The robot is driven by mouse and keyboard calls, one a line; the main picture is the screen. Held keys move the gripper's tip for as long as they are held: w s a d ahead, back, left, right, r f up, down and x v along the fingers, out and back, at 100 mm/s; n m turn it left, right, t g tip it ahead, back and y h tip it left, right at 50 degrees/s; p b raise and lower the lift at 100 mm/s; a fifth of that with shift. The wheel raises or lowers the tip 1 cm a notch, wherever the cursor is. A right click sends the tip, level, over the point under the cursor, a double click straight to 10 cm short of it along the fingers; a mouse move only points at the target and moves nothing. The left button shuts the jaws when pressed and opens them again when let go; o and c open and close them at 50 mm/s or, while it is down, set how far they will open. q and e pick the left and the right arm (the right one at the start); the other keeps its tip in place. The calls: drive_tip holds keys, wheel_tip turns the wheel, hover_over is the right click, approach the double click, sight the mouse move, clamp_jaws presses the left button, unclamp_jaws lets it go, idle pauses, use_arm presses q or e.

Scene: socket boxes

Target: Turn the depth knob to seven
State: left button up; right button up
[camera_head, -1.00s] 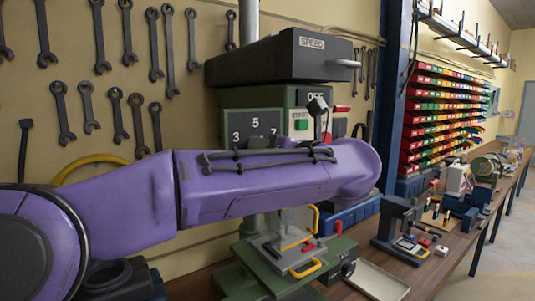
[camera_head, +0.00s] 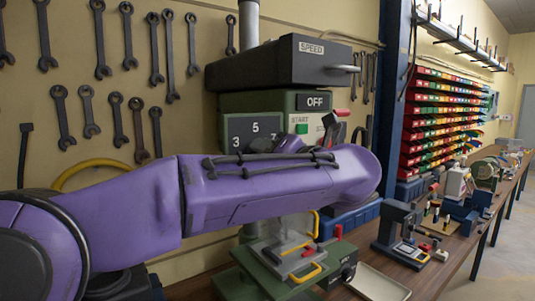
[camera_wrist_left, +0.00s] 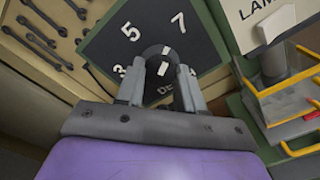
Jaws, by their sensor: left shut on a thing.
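The depth knob (camera_wrist_left: 154,52) is a dark round knob with a white mark, on a dark dial plate (camera_wrist_left: 105,42) with white numbers. In the left wrist view, 5 is at its upper left and 7 at its upper right. My left gripper (camera_wrist_left: 162,74) is shut on the knob, one grey finger on each side. Exactly where the white mark points is hard to tell. In the head view the dial plate (camera_head: 240,124) shows above my purple left arm, which hides the fingers and most of the knob. My right gripper is in no view.
The plate sits on a green machine with a black SPEED head (camera_head: 290,60) and an OFF display (camera_head: 313,101). Below stands a vise with yellow handles (camera_head: 306,272). A tray (camera_head: 380,284) and small machines (camera_head: 400,232) stand to the right. Wrenches hang behind.

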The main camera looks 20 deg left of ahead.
use_arm(q)
drive_tip(key=shift+r, duration=0.15)
drive_tip(key=o, duration=1)
drive_tip(key=shift+o, duration=0.2)
drive_tip(key=shift+d, duration=0.15)
drive_tip(key=b+v, duration=0.4)
drive_tip(key=v, duration=0.6)
drive_tip(key=shift+s, duration=0.15)
